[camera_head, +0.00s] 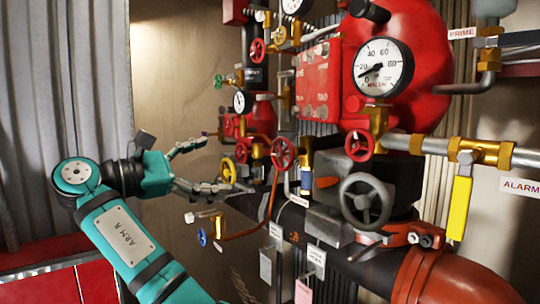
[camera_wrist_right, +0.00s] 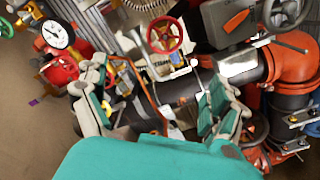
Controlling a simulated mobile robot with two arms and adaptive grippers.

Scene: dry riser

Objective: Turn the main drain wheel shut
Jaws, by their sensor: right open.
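No readable label marks any wheel as the main drain wheel. My left gripper is not in view.
A large red valve body (camera_head: 415,50) with a gauge (camera_head: 384,68) stands above. A yellow lever (camera_head: 460,208) and orange-red pipe (camera_head: 455,278) are at right. Hanging tags (camera_head: 316,260) and a bent copper pipe (camera_head: 262,222) sit low in the middle.

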